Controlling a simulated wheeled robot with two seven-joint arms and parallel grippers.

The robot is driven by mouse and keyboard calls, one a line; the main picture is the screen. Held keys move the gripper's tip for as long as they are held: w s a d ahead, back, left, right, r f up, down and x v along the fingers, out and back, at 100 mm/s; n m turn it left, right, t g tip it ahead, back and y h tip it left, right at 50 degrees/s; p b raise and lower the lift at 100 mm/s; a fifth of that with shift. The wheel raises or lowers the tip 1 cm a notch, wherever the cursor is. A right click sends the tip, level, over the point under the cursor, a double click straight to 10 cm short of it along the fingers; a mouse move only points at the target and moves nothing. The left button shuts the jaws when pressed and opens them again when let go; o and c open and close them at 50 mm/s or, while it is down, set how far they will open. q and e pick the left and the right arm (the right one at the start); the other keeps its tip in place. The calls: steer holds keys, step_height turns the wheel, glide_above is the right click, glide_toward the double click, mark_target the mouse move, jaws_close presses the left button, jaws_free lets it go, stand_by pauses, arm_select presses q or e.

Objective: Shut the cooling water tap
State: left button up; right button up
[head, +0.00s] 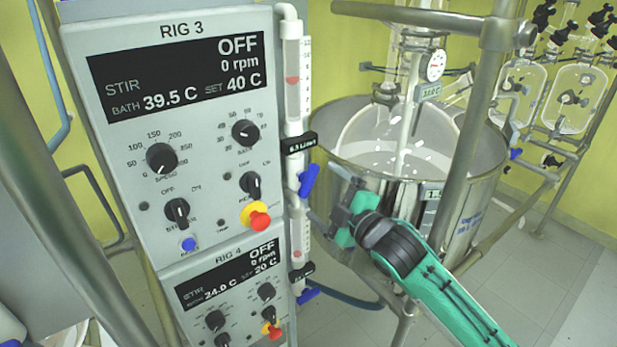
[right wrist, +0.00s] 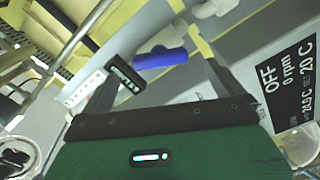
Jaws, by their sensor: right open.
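Two blue tap handles are on the clear flow-meter tubes at the right side of the control panel. The upper blue tap handle (head: 309,180) is beside the RIG 3 panel and tilted from the tube's line; the lower blue tap handle (head: 308,295) is beside the RIG 4 panel. My right gripper (head: 345,212) is open and empty, a little right of the upper handle. In the right wrist view, a blue handle (right wrist: 160,58), seemingly the upper one, shows beyond and between the open fingers (right wrist: 158,78). I cannot tell any contact. My left gripper is not in view.
The RIG 3 panel (head: 120,160) has knobs and a red-yellow emergency button (head: 256,217) left of the tap. A black flow label (head: 299,143) sits above the upper handle. A steel bath (head: 360,170) and a metal post (head: 477,120) stand close to my right arm.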

mark_target(312, 183)
steer(key=p+x, duration=0.1)
steer(key=x, duration=0.4)
steer(key=shift+w+a+r, duration=0.1)
steer(key=shift+w+a, duration=0.05)
steer(key=shift+w, duration=0.05)
steer(key=shift+w+a, duration=0.35)
steer(key=shift+w, duration=0.15)
steer(key=c, duration=1)
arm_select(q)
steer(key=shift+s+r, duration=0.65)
